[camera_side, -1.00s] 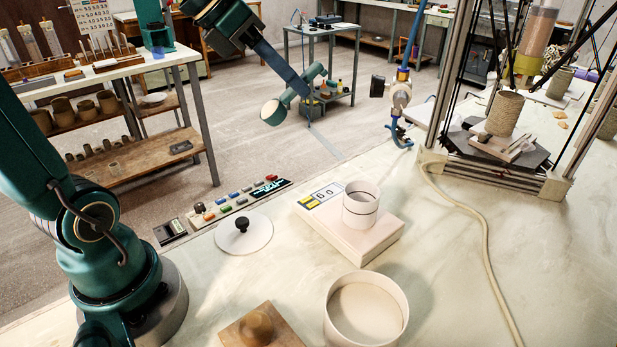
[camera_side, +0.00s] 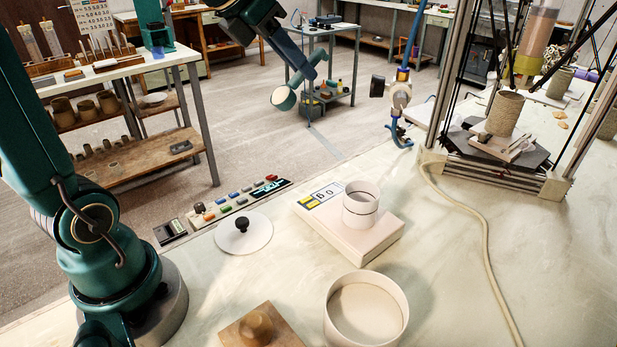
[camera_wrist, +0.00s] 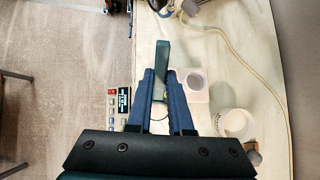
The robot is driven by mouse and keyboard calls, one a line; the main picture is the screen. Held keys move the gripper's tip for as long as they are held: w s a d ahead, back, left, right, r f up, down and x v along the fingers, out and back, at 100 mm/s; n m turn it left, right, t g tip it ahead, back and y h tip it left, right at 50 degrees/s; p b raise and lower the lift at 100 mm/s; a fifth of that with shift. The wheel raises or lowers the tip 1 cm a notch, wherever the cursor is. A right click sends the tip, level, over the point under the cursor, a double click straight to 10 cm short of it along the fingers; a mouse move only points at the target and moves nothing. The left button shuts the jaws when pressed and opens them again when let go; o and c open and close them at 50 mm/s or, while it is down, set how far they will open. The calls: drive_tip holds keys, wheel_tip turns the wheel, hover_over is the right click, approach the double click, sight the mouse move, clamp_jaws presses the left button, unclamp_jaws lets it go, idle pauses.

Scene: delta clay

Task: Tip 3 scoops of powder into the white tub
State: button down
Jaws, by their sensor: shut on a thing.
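My gripper (camera_side: 303,70) has blue fingers and is shut on a teal scoop (camera_side: 284,98), held high at the upper middle of the side view. The scoop's round end shows a pale face; I cannot tell whether it holds powder. In the wrist view the scoop's handle (camera_wrist: 162,58) stands between the fingertips (camera_wrist: 161,78). A small white tub (camera_side: 360,208) stands upright on a pale scale (camera_side: 350,238), below and right of my gripper. A larger round white tub (camera_side: 405,308) with a pale fill stands nearer the camera. Both tubs also show right of my gripper in the wrist view.
A white lid (camera_side: 258,238) with a black knob lies left of the scale. A wooden block (camera_side: 285,333) with a round knob sits beside the large tub. A button panel (camera_side: 238,203) lies along the table edge. A pale cable (camera_side: 480,235) crosses the right side.

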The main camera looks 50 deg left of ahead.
drive_tip(key=w+d+f+m, duration=0.1)
drive_tip(key=w+d+f, duration=0.2)
drive_tip(key=d, duration=0.3)
drive_tip(key=w+d+f+m+h, duration=0.1)
drive_tip(key=w+d+f, duration=0.2)
drive_tip(key=d+f, duration=0.3)
drive_tip(key=shift+w+h, duration=0.3)
drive_tip(key=shift+w, duration=0.05)
